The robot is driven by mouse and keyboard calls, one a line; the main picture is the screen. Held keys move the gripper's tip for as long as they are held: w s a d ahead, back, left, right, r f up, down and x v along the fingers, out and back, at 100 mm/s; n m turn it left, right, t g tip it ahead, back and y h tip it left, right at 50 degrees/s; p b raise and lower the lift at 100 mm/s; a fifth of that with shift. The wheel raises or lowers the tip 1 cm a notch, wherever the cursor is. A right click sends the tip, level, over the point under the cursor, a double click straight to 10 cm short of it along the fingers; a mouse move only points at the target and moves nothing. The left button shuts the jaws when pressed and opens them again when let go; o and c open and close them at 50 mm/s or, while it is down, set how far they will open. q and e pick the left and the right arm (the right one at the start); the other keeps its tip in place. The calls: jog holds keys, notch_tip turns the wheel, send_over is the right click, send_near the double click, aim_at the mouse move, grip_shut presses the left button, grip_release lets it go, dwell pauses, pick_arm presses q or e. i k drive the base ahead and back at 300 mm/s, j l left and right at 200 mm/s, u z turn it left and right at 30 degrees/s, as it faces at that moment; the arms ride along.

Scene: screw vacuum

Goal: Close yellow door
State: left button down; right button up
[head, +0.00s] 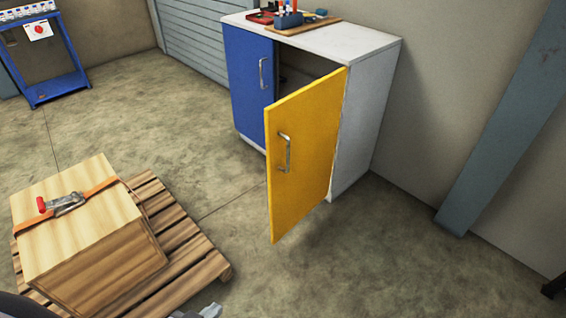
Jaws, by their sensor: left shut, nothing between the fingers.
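The yellow door (306,150) belongs to a white cabinet (371,112) against the wall. It stands ajar, hinged on its right side, with its free left edge swung out towards me. A metal handle (285,153) sits near that free edge. The blue door (248,84) beside it is shut and has its own handle. Part of the dark cabinet inside shows above the yellow door. My left gripper (203,312) just shows at the bottom edge, shut and empty, well apart from the yellow door. My right gripper is out of view.
A wooden crate (82,234) with an orange strap sits on a pallet (190,255) at lower left. Tools lie on the cabinet top (342,42). A blue stand (45,91) is at far left. The floor in front of the yellow door is clear.

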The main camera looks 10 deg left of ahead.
aim_at(302, 129)
jog(key=i+l, duration=0.35)
jog(key=i+l+u, duration=0.1)
jog(key=i+l, duration=0.2)
jog(key=l, duration=0.15)
jog(key=i+l+u, duration=0.1)
jog(key=i+l, duration=0.25)
jog(key=l, duration=0.1)
